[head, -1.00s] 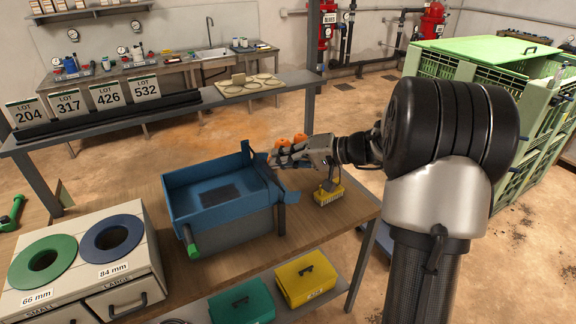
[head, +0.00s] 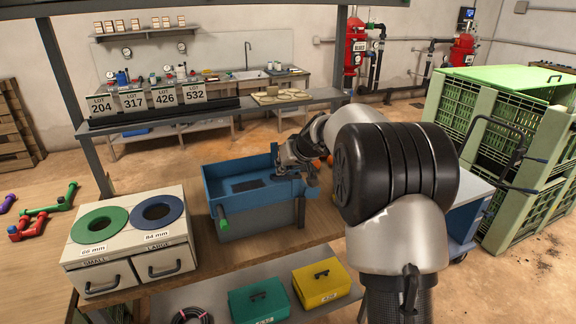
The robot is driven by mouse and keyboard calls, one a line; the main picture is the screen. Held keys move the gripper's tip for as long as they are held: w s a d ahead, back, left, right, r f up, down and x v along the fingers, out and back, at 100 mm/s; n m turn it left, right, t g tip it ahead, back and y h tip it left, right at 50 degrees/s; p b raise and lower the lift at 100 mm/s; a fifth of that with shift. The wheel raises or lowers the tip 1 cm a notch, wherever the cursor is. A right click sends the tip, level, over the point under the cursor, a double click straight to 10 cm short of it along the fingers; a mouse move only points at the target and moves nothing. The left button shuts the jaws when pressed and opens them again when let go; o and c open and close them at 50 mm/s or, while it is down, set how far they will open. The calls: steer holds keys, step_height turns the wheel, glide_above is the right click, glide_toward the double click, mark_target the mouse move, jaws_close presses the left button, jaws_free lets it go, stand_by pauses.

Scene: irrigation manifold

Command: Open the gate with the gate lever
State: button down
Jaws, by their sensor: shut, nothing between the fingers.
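A blue open-topped bin (head: 210,190) on a grey base stands on the wooden bench. A short green-gripped lever (head: 223,222) sticks out at its front left; I take it for the gate lever, but the frame does not confirm this. A dark patch shows on the bin floor. My gripper (head: 282,170) is shut and empty at the bin's right end, above or at its rim; I cannot tell whether it touches. It is well apart from the green lever. My arm hides what lies just right of the bin, except for bits of orange objects (head: 312,180).
A box with a green ring (head: 85,222) and a blue ring (head: 145,213) stands left of the bin. Lot cards (head: 133,101) stand on a shelf behind. Green (head: 250,307) and yellow (head: 321,289) cases lie below in front. Green crates (head: 505,150) stand at right.

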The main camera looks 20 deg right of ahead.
steer(key=shift+a+f+n+h, duration=0.3)
steer(key=shift+a+f+h, duration=0.1)
steer(key=shift+h, duration=0.2)
steer(key=shift+f, duration=0.1)
step_height(320, 180, up, 5)
steer(key=p, duration=0.3)
steer(key=shift+d+p, duration=0.15)
steer(key=shift+p, duration=0.15)
steer(key=v, duration=0.9)
steer(key=shift+s+d+f, duration=0.15)
steer(key=shift+s+d, duration=0.05)
steer(key=shift+s, duration=0.15)
steer(key=s+a+r+g, duration=0.1)
steer(key=s+a, duration=0.4)
steer(key=s, duration=0.6)
steer(key=s+a+r+g, duration=0.1)
steer(key=s+a, duration=0.4)
steer(key=s, duration=0.6)
steer(key=s+f+g, duration=0.1)
steer(key=s+f, duration=0.2)
steer(key=s, duration=0.6)
steer(key=s+f+g, duration=0.1)
steer(key=s+f, duration=0.3)
steer(key=s, duration=0.5)
steer(key=shift+s+a+h, duration=0.15)
steer(key=shift+a+h, duration=0.05)
steer(key=shift+h, duration=0.2)
